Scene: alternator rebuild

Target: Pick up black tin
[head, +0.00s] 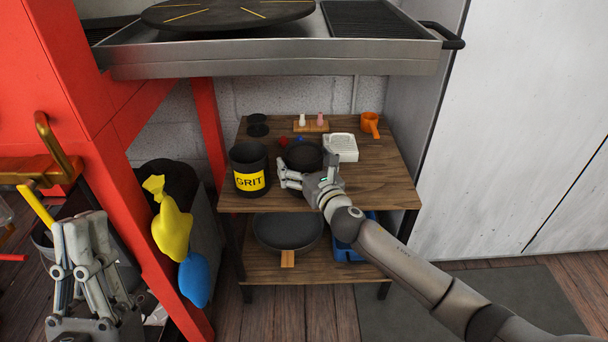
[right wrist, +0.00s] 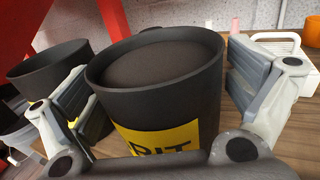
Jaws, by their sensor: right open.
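The black tin (head: 249,158) has a yellow GRIT label and stands upright at the left front of the wooden table's top. In the right wrist view the tin (right wrist: 155,100) fills the middle, with a dark rounded surface inside its rim.
A steel tray (head: 270,62) overhangs the back. A red post (head: 207,125) stands left. Another pan (head: 288,232) lies below.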

